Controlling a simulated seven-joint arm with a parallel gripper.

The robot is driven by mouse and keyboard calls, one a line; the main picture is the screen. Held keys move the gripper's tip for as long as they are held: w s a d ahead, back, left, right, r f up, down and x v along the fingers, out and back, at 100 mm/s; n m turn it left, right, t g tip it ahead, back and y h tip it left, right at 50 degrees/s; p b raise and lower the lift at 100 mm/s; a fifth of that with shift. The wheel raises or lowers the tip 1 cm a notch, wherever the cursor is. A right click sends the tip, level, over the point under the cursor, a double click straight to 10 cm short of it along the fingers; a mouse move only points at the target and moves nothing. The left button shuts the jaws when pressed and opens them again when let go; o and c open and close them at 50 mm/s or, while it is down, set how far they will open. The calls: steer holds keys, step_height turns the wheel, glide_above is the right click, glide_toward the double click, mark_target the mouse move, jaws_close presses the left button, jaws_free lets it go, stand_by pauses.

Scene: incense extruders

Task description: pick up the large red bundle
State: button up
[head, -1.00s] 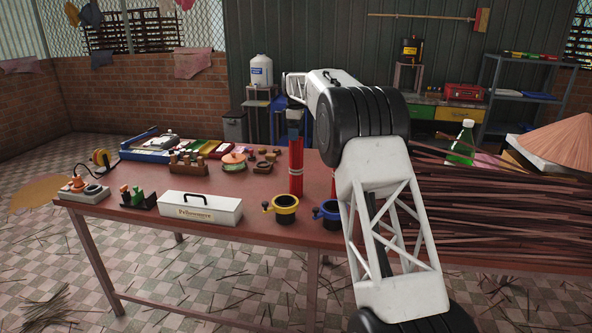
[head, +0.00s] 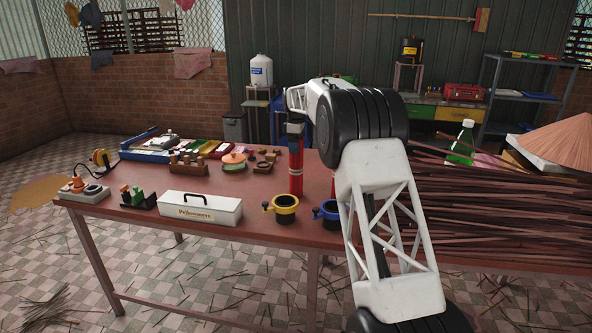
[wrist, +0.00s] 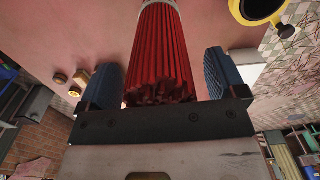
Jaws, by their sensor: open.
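The large red bundle (head: 296,178) stands upright on the brown-red table, with a pale band around its lower part. It also shows in the wrist view (wrist: 160,45), where its stick ends lie between my two blue finger pads. My gripper (head: 294,131) is over the top of the bundle, pointing down. In the wrist view my gripper (wrist: 162,82) is open, one finger on each side of the bundle, with a visible gap on the right side. Whether the left finger touches it is hard to tell.
A yellow-ringed extruder (head: 285,208) and a blue-ringed one (head: 328,213) stand in front of the bundle. A white box (head: 200,208) is to the left. Dark sticks (head: 480,205) cover the table's right side. Part of another red item (head: 333,186) shows beside my arm.

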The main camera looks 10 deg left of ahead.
steer(key=shift+f, duration=0.1)
stand_by(0.5)
steer(key=c, duration=1.5)
steer(key=shift+r, duration=5.1)
steer(key=shift+r, duration=5.45)
